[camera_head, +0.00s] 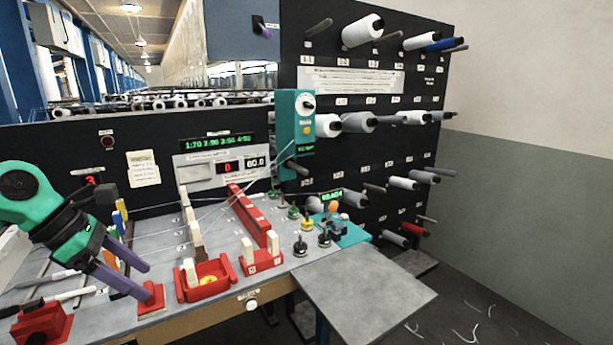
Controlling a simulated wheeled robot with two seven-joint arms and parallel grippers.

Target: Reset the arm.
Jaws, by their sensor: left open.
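My left arm (35,195), green and black, comes in from the left. My left gripper (146,282) has its two greyish-purple fingers spread apart, with nothing seen between them. The fingertips reach over the grey work table (150,325), close to a small red block (151,297); I cannot tell whether they touch it. My right gripper is not in view.
A red tray (205,283) with white pegs stands right of the gripper, beside another red holder (262,262). A long red bar (250,215), a teal post (295,130) and a black spool rack (365,100) stand behind. A grey side shelf (365,295) is bare.

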